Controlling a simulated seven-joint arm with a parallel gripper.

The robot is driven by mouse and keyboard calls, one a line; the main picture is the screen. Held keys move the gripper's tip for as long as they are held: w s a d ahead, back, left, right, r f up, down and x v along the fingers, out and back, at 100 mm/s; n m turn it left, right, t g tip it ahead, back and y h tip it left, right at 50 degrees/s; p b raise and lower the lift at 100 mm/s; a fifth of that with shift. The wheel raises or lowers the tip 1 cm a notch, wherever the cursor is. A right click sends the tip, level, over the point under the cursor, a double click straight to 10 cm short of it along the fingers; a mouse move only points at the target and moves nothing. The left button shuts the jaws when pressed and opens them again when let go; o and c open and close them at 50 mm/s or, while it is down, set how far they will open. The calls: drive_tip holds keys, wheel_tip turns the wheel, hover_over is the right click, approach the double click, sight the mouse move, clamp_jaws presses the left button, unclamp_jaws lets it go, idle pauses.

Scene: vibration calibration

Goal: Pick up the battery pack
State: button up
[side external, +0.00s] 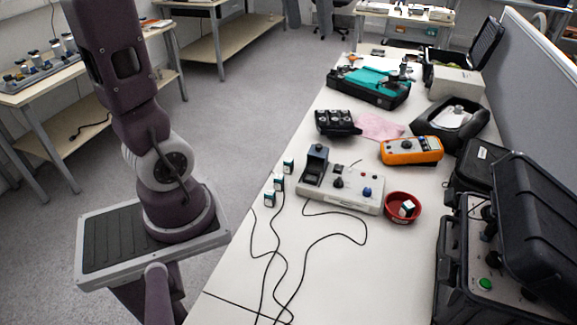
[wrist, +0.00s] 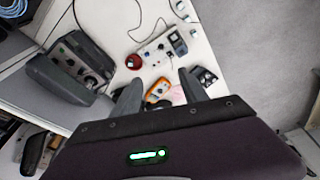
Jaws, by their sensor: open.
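A black block with several round cells, which looks like the battery pack (side external: 337,122), lies on the white table behind the grey control box and left of a pink cloth. In the wrist view the same block (wrist: 205,77) shows just right of my right finger. My gripper (wrist: 159,77) is open, with its two dark fingers spread and nothing held between them. It appears to be above the table, apart from the block. My gripper is out of the side external view; only my arm shows there.
A grey control box (side external: 340,187), an orange meter (side external: 411,150), a red bowl (side external: 402,208) and a pink cloth (side external: 377,126) lie near the block. Small sensors (side external: 278,183) with cables sit at the table's left edge. Open black cases (side external: 510,240) and a partition (side external: 540,80) line the right side.

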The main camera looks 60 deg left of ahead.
drive_tip(key=w+a+f+n+g, duration=0.2)
drive_tip(key=w+a, duration=0.3)
drive_tip(key=a, duration=0.5)
drive_tip(key=n, duration=0.2)
hover_over(288, 159)
wheel_tip(288, 159, down, 4)
drive_tip(key=shift+g+h, duration=0.3)
drive_tip(key=shift+g, duration=0.1)
wheel_tip(288, 159, down, 44)
drive_tip(key=shift+d+f, duration=0.15)
drive_tip(key=shift+f, duration=0.1)
clamp_jaws()
